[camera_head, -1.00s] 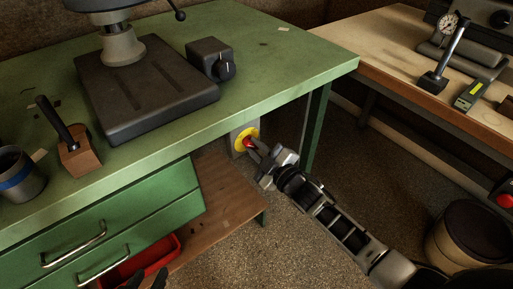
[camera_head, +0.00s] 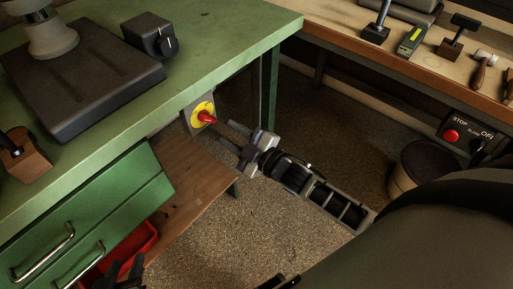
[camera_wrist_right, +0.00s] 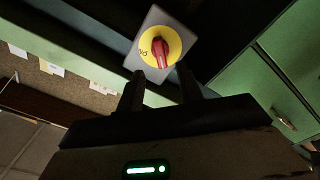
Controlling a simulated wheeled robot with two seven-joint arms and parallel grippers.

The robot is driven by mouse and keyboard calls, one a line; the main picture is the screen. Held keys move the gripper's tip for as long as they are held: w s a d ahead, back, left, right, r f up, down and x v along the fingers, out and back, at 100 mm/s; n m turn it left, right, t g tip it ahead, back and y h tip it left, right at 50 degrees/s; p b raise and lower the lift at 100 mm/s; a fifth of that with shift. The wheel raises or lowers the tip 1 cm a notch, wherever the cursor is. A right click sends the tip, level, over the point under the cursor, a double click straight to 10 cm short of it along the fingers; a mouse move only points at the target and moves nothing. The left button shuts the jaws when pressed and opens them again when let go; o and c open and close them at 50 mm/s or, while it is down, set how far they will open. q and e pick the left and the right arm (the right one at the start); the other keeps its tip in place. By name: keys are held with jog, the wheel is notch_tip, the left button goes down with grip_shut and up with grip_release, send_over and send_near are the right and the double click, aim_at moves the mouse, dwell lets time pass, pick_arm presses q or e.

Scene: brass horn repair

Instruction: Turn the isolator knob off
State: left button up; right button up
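The isolator knob (camera_head: 207,117) is a red handle on a yellow disc on a grey box (camera_head: 195,121) below the green bench's edge. In the right wrist view the knob (camera_wrist_right: 161,52) stands nearly upright in the picture, with small dark lettering left of it on the disc. My right gripper (camera_head: 227,133) is open and empty, just right of and below the knob, apart from it. Its two fingers (camera_wrist_right: 162,90) straddle empty space in the wrist view. My left gripper (camera_head: 124,270) shows dark, parted fingers at the bottom left, in front of the drawers.
The green bench (camera_head: 215,52) overhangs the knob box, and its leg (camera_head: 269,88) stands to the right. A wooden lower shelf (camera_head: 190,180) and red bin (camera_head: 143,240) lie below. A STOP panel (camera_head: 466,135) and a drum (camera_head: 405,180) are at right.

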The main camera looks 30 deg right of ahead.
jog(key=v, duration=0.8)
jog(key=shift+s, duration=0.3)
jog(key=s+a+f+m+g+h, duration=0.2)
jog(key=s+a+m+g, duration=0.4)
jog(key=s+m, duration=0.3)
jog(key=shift+a+f+m+h+p, duration=0.15)
jog(key=shift+a+m+h+p, duration=0.25)
jog(key=shift+a+m, duration=0.6)
jog(key=shift+s+d, duration=0.1)
jog(key=shift+d, duration=0.15)
